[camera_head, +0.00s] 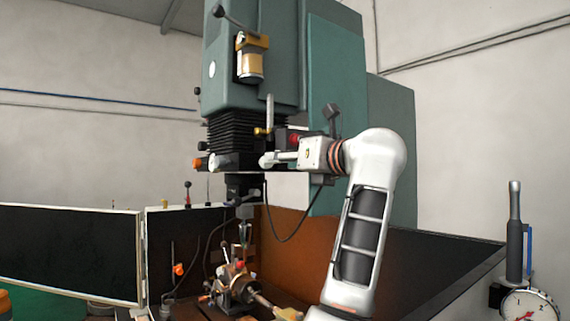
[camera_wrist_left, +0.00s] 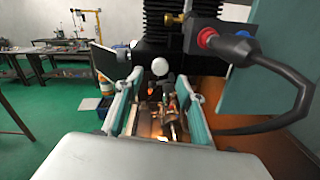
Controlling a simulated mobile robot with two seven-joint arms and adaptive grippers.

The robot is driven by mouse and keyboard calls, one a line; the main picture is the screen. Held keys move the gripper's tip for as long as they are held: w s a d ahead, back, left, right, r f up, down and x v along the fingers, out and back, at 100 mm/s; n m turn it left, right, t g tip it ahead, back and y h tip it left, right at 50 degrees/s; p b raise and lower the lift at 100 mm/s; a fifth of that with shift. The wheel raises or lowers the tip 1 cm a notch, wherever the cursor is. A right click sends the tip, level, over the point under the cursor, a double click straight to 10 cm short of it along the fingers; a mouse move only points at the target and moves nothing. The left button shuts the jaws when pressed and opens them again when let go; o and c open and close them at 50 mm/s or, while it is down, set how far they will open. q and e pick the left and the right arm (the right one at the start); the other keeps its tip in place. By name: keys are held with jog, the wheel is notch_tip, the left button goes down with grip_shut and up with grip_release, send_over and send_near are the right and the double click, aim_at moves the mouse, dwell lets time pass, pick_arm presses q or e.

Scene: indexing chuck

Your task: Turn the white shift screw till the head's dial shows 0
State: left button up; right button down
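The only arm in the head view is white and rises from the bottom right; it matches the left wrist view, so I take it as my left arm. Its gripper (camera_head: 270,159) points left below the machine's bellows. In the left wrist view the gripper (camera_wrist_left: 160,88) has its fingers spread, with nothing clearly held. A white round knob (camera_wrist_left: 160,66), possibly the shift screw, shows between and beyond the fingertips; contact cannot be told. A round dial (camera_head: 528,306) with a red pointer and figures 1 and 2 is cut off at bottom right. My right gripper is out of view.
The green milling machine (camera_head: 338,75) stands close behind the arm. A black cable (camera_wrist_left: 285,105) loops beside the gripper at right. The indexing chuck (camera_head: 238,285) sits low below. Black guard panels (camera_head: 68,252) enclose the left side. A far workbench (camera_wrist_left: 60,48) stands across open green floor.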

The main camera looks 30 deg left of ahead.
pick_arm(q)
jog(key=x, duration=0.7)
jog(key=shift+w+a, duration=0.15)
jog(key=shift+a, duration=0.2)
grip_shut()
